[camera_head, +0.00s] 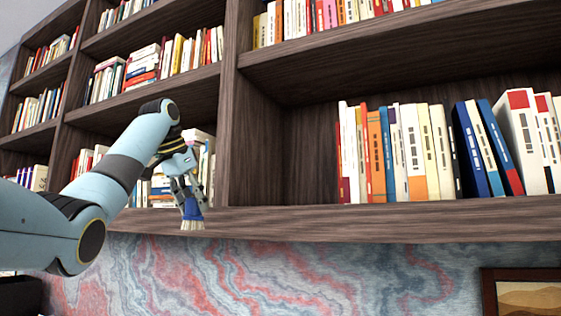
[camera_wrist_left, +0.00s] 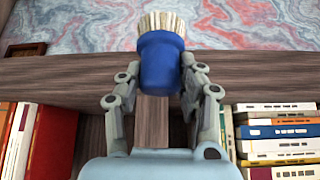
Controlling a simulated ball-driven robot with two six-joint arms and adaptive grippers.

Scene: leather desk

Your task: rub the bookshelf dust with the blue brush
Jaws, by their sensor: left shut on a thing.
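The bookshelf (camera_head: 250,150) is dark brown wood with several compartments. My left gripper (camera_head: 188,190) is shut on the blue brush (camera_head: 191,208) at the front edge of the lower shelf board (camera_head: 330,222). The brush has a blue body and pale bristles. In the head view the bristles point down, in front of or against the board's edge; contact is unclear. In the left wrist view my left gripper (camera_wrist_left: 155,85) has a finger on each side of the blue brush (camera_wrist_left: 160,62). I cannot make out any dust. My right gripper is not in view.
Books (camera_head: 400,150) stand on the lower shelf at right, and more fill the compartments at left. An upright divider (camera_head: 237,120) rises just right of my left gripper. The shelf between it and the right books is bare. A framed picture (camera_head: 525,292) hangs below right.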

